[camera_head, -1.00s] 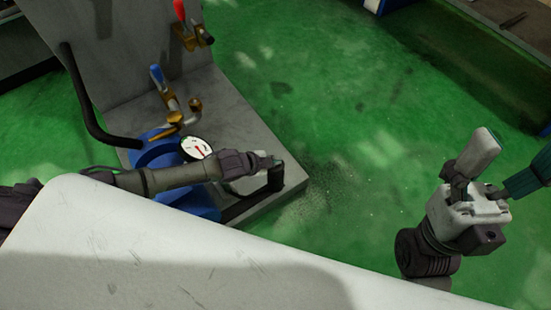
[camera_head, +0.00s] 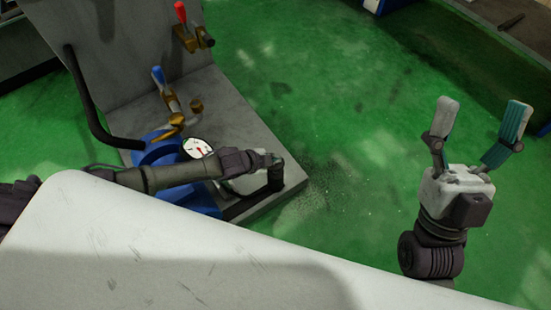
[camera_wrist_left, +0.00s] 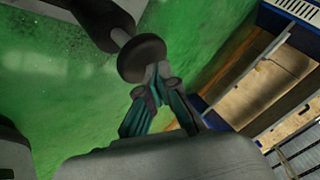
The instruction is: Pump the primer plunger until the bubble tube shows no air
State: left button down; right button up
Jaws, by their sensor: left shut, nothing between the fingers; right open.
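In the left wrist view, a dark round knob (camera_wrist_left: 142,58) on a pale shaft, likely the primer plunger, stands at the fingertips of my left gripper (camera_wrist_left: 158,72). The teal fingers are shut with nothing between them and overlap the knob's lower edge; I cannot tell whether they touch it. In the head view my left gripper (camera_head: 272,160) is over the front right corner of the machine, by a dark upright part (camera_head: 275,178). My right gripper (camera_head: 478,132) is open and empty over the green floor at the right. I cannot make out the bubble tube.
A round gauge (camera_head: 197,148) with a red needle sits by a blue housing (camera_head: 160,152). A blue-handled valve (camera_head: 159,80) and a red-handled valve (camera_head: 181,14) are behind it. A black hose (camera_head: 90,110) runs at the left. The green floor (camera_head: 340,140) between my grippers is clear.

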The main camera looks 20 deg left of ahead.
pick_arm(q)
jog(key=shift+r+p, duration=0.6)
jog(key=shift+p, duration=0.05)
jog(key=shift+r+p, duration=0.35)
pick_arm(e)
jog(key=w+f+g+h, duration=0.2)
jog(key=w+f+g, duration=0.3)
jog(key=w+f, duration=0.1)
jog(key=shift+w+a+g, duration=0.15)
jog(key=shift+a+g, duration=0.25)
pick_arm(q)
jog(key=shift+r, duration=0.1)
pick_arm(e)
jog(key=shift+f, duration=0.15)
